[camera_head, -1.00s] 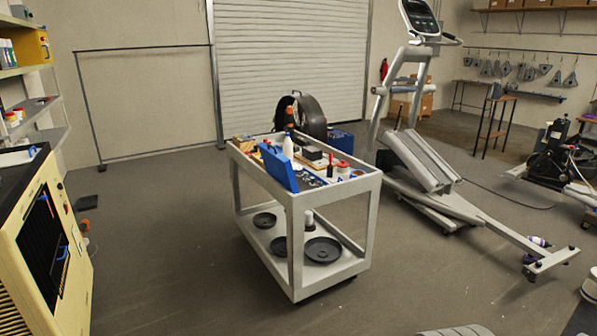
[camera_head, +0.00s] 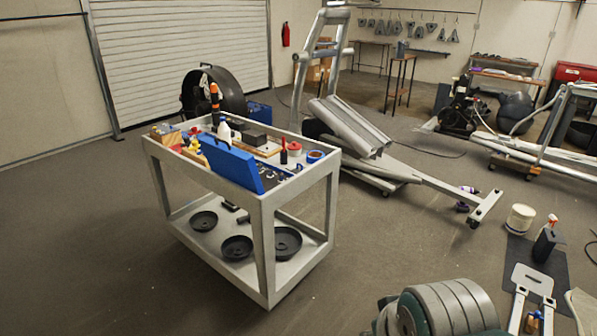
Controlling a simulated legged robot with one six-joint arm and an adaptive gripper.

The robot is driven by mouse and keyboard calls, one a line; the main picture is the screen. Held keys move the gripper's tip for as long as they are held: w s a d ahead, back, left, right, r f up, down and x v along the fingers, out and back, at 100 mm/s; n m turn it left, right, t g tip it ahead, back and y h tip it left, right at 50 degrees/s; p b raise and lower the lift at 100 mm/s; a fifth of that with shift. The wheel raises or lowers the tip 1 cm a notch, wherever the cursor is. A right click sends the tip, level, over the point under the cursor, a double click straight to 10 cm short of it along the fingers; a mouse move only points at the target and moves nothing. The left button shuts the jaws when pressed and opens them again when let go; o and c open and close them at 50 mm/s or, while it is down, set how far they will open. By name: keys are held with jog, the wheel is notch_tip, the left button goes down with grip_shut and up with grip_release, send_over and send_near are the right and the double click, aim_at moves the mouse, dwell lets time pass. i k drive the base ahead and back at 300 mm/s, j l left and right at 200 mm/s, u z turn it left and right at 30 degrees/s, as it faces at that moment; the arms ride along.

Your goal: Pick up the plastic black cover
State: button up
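Several round black plastic-looking pieces lie on the lower shelf of a grey cart (camera_head: 265,220): a left one (camera_head: 203,221), a middle one (camera_head: 236,248) and a larger right one (camera_head: 287,242). A large black hoop-shaped piece (camera_head: 237,92) stands upright on the floor behind the cart, partly hidden by it. I cannot tell which of these is the plastic black cover. My gripper is not in view.
The cart top holds an open blue case (camera_head: 232,164), bottles and small tools. A grey exercise machine (camera_head: 350,130) stands behind, its long foot reaching right. A grey-green ribbed machine (camera_head: 440,308) fills the bottom edge. The floor left of the cart is clear.

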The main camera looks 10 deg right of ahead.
aim_at(296, 168)
jog(key=i+l+u, duration=0.15)
jog(key=i+l, duration=0.15)
jog(key=i, duration=0.25)
jog(key=i+l+u, duration=0.15)
jog(key=i+l, duration=0.25)
jog(key=i+l+u, duration=0.2)
jog(key=i+l, duration=0.25)
jog(key=i+l+u, duration=0.15)
jog(key=i+l, duration=0.4)
jog(key=i+l+u, duration=0.15)
jog(key=i+l, duration=0.3)
jog(key=i+l+u, duration=0.15)
jog(key=i+l, duration=0.25)
jog(key=l, duration=0.35)
